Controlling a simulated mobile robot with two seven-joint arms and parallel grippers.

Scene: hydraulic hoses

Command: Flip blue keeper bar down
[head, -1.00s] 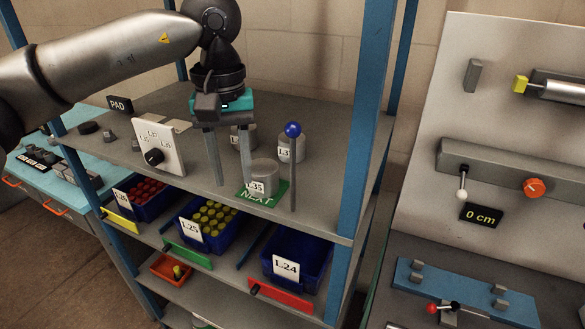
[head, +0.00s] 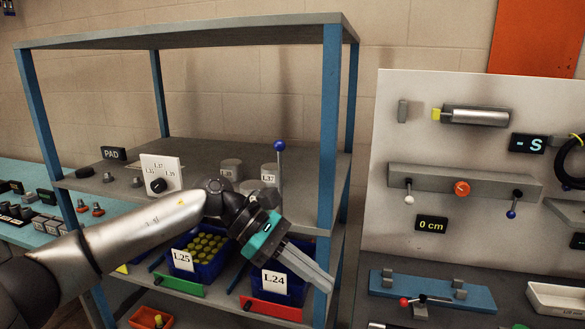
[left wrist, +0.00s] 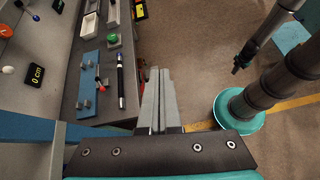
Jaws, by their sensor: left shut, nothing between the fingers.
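The only upright bar with a blue mark is a thin grey one with a blue ball on top (head: 280,146), at the front right of the shelf's middle deck. I take it as the blue keeper bar; its lower end is hidden behind my left arm. My left gripper (head: 331,286) is in front of the shelf, low and right of the bar, pointing down to the right. Its fingers are shut, empty and apart from the bar. They also show in the left wrist view (left wrist: 158,75), over open floor beside a bench. My right gripper is not in view.
Labelled cans, one marked L37 (head: 269,175), stand behind the bar. Below are the L25 bin (head: 182,260), L24 bin (head: 274,283), green bar (head: 177,285) and red bar (head: 271,309). A blue shelf post (head: 329,130) and a lever panel (head: 390,130) are to the right.

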